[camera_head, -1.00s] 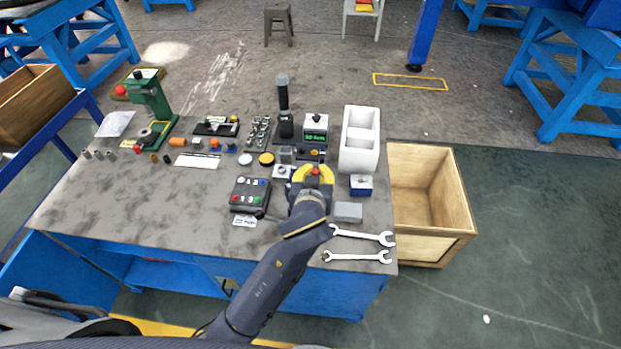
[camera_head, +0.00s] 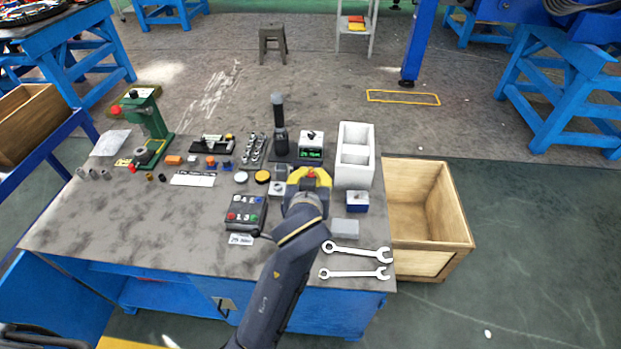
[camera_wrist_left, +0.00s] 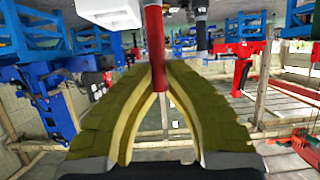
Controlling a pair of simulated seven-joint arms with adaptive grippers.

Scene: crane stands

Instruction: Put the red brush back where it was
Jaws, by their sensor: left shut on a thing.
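My left gripper (camera_head: 311,180) has yellow fingers and is over the right part of the grey workbench. Its fingers are shut on a red rod-like thing, likely the red brush's handle (camera_wrist_left: 154,45). In the head view, only a small red spot of it shows between the fingers. In the left wrist view, the red handle stands nearly upright between the fingertips. Its upper end is cut off by the picture edge, so I cannot tell where the bristles are. My right gripper is not in view.
A white two-compartment bin (camera_head: 355,155) stands right of my gripper. A black tool stands upright (camera_head: 281,125) behind it, beside a display unit (camera_head: 311,145). A button box (camera_head: 245,212) is at left, two wrenches (camera_head: 355,273) in front. A wooden crate (camera_head: 448,255) stands right of the bench.

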